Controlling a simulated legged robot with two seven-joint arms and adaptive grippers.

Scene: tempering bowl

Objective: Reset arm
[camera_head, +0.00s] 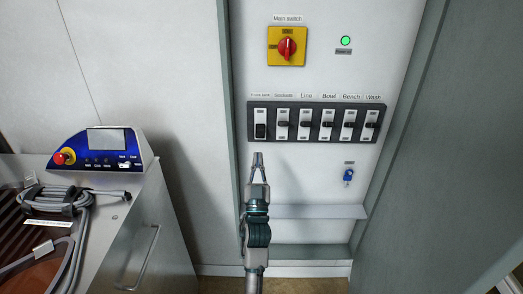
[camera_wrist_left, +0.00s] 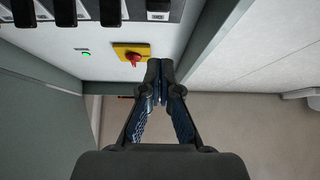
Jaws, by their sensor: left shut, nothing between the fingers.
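My left gripper (camera_head: 258,158) is in front of the open electrical cabinet, just below the left end of the switch row, pointing up. It is shut and empty. In the left wrist view its fingertips (camera_wrist_left: 160,75) are together, with nothing between them. The row of black breaker switches (camera_head: 315,122) sits on a dark panel, with labels such as Line, Bowl, Bench and Wash. The leftmost switch (camera_head: 261,130) has its dark handle low. The yellow main switch (camera_head: 287,47) with a red knob is above; it also shows in the left wrist view (camera_wrist_left: 132,55). My right gripper is not visible.
A green lamp (camera_head: 345,41) is lit at upper right. A shelf (camera_head: 310,212) lies below. A machine with a blue control box (camera_head: 100,147) and coiled cable stands left. Cabinet side walls bound both sides.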

